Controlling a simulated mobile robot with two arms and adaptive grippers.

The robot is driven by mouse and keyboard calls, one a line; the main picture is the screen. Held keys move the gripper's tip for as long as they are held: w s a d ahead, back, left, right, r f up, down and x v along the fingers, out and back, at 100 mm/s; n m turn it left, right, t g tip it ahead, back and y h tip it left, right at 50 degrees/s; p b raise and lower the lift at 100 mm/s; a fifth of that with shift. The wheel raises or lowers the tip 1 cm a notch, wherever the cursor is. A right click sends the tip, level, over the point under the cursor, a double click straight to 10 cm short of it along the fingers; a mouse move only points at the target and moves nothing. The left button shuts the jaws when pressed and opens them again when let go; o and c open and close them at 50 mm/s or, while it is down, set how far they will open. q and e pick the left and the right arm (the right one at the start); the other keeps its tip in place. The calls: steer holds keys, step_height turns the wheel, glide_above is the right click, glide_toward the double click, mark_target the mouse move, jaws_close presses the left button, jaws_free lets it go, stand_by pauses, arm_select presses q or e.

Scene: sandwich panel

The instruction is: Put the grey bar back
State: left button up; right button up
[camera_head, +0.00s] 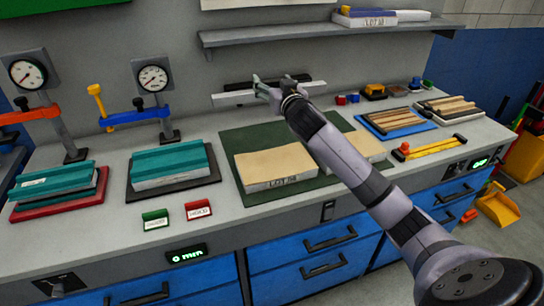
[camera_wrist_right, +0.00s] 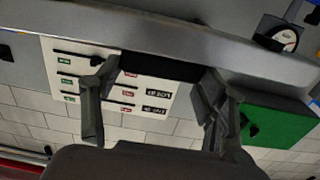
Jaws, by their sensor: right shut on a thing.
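The light grey bar (camera_head: 235,98) is at the back of the bench, below the wall shelf, running left to right. My right gripper (camera_head: 276,86) is at its middle and shut on it. A dark strip (camera_head: 237,84) shows just above and behind the bar; I cannot tell whether it belongs to it. In the right wrist view a long grey length (camera_wrist_right: 225,52) crosses the top, and a black block lies between the two fingers of my right gripper (camera_wrist_right: 158,72). Whether the bar touches the bench or wall is unclear. My left gripper is out of view.
A green mat (camera_head: 237,140) with tan panels (camera_head: 275,167) lies in front. Two gauge stands (camera_head: 153,78) with teal stacks (camera_head: 170,161) stand at left. A blue tray (camera_head: 398,131) of strips is at right. The wall shelf (camera_head: 300,34) hangs above the bar.

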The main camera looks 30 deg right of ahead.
steer(key=shift+r, duration=0.2)
steer(key=shift+f+b, duration=0.7)
steer(key=shift+f, duration=9.15)
steer(key=shift+f, duration=0.15)
steer(key=o, duration=1.9)
steer(key=shift+s+a, duration=0.1)
steer(key=shift+o, duration=0.3)
steer(key=shift+f, duration=0.1)
